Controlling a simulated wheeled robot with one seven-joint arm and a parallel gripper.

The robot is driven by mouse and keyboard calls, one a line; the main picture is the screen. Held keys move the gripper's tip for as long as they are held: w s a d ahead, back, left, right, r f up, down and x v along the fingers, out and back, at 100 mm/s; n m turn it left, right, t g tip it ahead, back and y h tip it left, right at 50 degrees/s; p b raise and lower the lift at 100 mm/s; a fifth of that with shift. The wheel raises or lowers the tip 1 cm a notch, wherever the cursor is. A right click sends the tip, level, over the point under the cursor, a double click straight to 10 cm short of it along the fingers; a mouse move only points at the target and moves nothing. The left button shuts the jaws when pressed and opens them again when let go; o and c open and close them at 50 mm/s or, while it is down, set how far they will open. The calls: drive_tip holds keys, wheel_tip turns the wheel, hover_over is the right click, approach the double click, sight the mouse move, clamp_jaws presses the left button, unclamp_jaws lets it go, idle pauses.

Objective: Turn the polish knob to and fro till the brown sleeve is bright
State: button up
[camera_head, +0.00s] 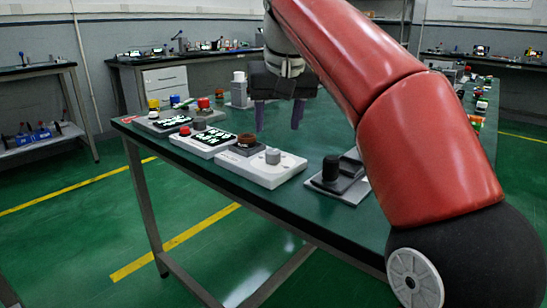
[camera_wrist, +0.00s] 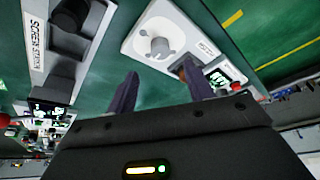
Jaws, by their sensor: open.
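The polish station (camera_head: 285,173) is a white base on the green table in the head view. Its round grey knob (camera_head: 273,156) stands upright on it, and shows as a pale knob in the wrist view (camera_wrist: 160,47). The brown sleeve (camera_head: 247,139) sits on a dark block left of the knob; in the wrist view it is mostly hidden behind a finger. My gripper (camera_head: 279,117) is open and empty, its two fingers pointing down above and behind the station. In the wrist view the knob lies beyond the fingertips (camera_wrist: 158,78), apart from them.
A black-knobbed station (camera_head: 335,180) stands right of the polish station; in the wrist view its label reads like "SCREEN STATION" (camera_wrist: 42,45). A panel with a red button and lit display (camera_head: 203,140) stands to the left. Several more devices line the table behind.

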sight(273, 151)
drive_tip(key=shift+n, duration=0.4)
drive_tip(key=b+x, duration=0.2)
drive_tip(key=x, duration=0.5)
drive_tip(key=shift+w+f+b, duration=0.1)
drive_tip(key=shift+f+b, duration=0.2)
drive_tip(key=c, duration=1)
drive_tip(key=shift+o, duration=0.2)
drive_tip(key=shift+r, duration=0.1)
